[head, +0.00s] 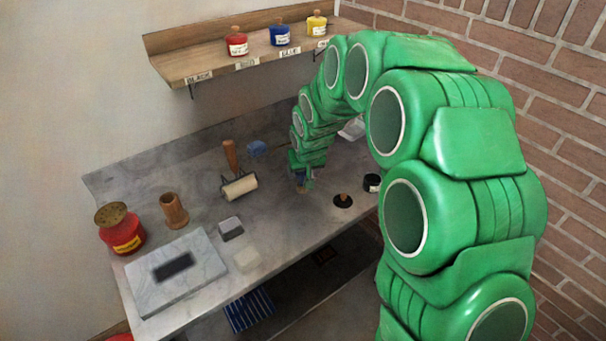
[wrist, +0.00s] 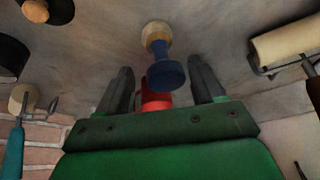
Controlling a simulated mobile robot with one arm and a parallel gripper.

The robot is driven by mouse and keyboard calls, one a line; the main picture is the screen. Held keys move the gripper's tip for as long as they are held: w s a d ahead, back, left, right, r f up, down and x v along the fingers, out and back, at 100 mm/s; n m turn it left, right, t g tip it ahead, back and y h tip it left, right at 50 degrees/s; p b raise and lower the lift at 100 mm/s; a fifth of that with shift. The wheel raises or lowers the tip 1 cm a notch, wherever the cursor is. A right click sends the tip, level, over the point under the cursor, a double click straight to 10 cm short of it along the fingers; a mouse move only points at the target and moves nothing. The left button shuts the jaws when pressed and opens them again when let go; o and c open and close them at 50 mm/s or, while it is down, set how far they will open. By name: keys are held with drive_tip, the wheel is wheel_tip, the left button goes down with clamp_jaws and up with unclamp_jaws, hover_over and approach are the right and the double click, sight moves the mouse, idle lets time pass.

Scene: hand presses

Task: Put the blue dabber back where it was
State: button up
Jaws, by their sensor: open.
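In the wrist view the blue dabber (wrist: 165,74), a blue waisted piece with a pale wooden end (wrist: 156,36), shows between my gripper's two dark fingers (wrist: 163,78). The fingers stand apart, with gaps visible on both sides of it. In the head view my gripper (head: 302,181) is low over the bench, right of the roller. A bit of tan and blue shows there, mostly hidden by my arm. I cannot tell whether the dabber touches the bench.
A black dabber (head: 343,201) and black jar (head: 372,183) stand right of my gripper. The roller (head: 239,187) lies left, a blue lump (head: 257,148) behind. The wall shelf (head: 211,67) holds red (head: 237,44), blue (head: 280,35) and yellow (head: 317,25) jars. A stone slab (head: 205,267) lies front left.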

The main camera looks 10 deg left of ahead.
drive_tip(key=v, duration=1)
drive_tip(key=shift+d+r, duration=0.1)
drive_tip(key=shift+r, duration=0.1)
drive_tip(key=s+d+r+m+g+h, duration=0.1)
drive_tip(key=s+d+r+m+g, duration=0.15)
drive_tip(key=s+d, duration=0.95)
drive_tip(key=s+d+r+m+g+h, duration=0.15)
drive_tip(key=s+d+r, duration=0.25)
drive_tip(key=s+d, duration=0.85)
drive_tip(key=s+g, duration=0.2)
drive_tip(key=s, duration=1.4)
drive_tip(key=shift+s+a+y, duration=0.2)
drive_tip(key=shift+s+y, duration=0.05)
drive_tip(key=shift+y, duration=0.1)
